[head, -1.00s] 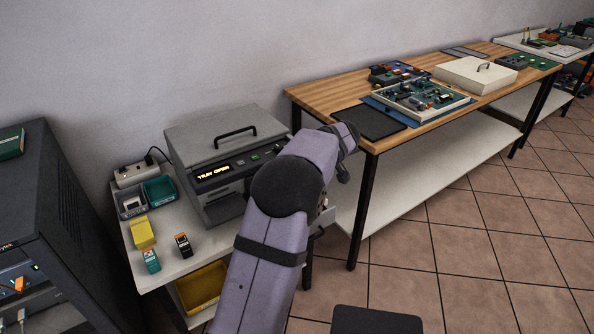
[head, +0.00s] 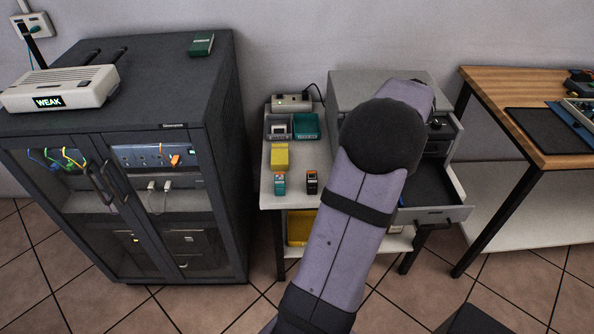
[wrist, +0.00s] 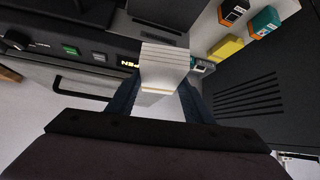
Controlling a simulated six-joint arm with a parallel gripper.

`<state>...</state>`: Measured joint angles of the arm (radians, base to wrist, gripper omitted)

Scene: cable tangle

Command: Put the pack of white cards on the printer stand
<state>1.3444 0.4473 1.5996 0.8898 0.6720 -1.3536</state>
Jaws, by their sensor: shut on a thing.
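In the wrist view, my gripper (wrist: 160,98) is shut on a pack of white cards (wrist: 165,68), held between its two dark fingers. The pack shows as a white block with thin layered lines. In the head view, my gripper and the pack are hidden behind my arm. The printer stand is a white table (head: 303,158) with a lower shelf. The grey printer (head: 358,88) stands on its right part, partly hidden by my arm. The printer's dark-lined tray (head: 433,186) is pulled out at the front.
On the stand's left part are a yellow box (head: 279,156), a teal box (head: 279,184), a black-and-orange box (head: 311,182), small bins (head: 306,126) and a power strip (head: 291,102). Bare top lies between them. A dark cabinet (head: 120,95) stands left, a wooden bench (head: 505,84) right.

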